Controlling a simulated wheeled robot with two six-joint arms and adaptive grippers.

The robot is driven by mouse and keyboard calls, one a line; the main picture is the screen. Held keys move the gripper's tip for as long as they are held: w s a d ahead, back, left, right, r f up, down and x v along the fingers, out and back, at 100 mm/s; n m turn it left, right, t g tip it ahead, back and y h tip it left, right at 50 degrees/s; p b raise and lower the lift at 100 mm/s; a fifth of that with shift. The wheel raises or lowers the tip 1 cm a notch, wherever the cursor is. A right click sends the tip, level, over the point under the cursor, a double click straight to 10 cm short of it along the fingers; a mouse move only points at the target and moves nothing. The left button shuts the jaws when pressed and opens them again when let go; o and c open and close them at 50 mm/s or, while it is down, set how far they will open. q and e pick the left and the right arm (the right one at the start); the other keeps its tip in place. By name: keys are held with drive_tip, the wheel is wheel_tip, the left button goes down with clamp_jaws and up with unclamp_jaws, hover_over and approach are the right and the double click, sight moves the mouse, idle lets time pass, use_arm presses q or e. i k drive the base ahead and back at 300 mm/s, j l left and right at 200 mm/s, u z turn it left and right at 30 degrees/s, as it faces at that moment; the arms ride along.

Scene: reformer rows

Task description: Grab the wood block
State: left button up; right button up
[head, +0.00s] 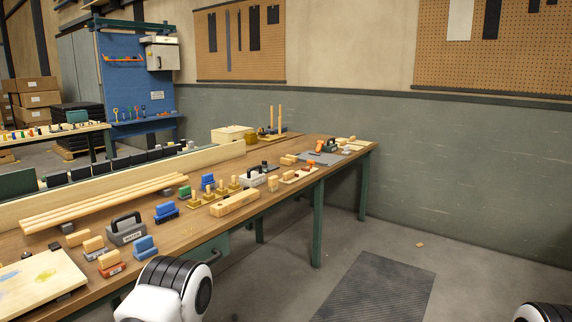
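Several pale wood pieces are on the long workbench (180,225), and I cannot tell which one is the task's wood block. A long wood block (234,203) with dark marks along its side lies near the bench's front edge. A small upright wood block (273,184) stands just right of it. More small wood pieces (288,160) lie farther along the bench. A small wood-coloured piece (420,244) lies on the floor at right. White and black parts of my arms show at the bottom, but neither gripper is in view.
Blue stamp-like blocks (145,247), a grey box with a black handle (126,229) and long wood strips (105,203) crowd the bench. A pale board (40,283) lies at the near left. A dark mat (375,287) covers open floor right of the bench.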

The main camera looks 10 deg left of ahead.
sight(285, 161)
drive_tip(key=i+z, duration=0.25)
drive_tip(key=i, duration=3)
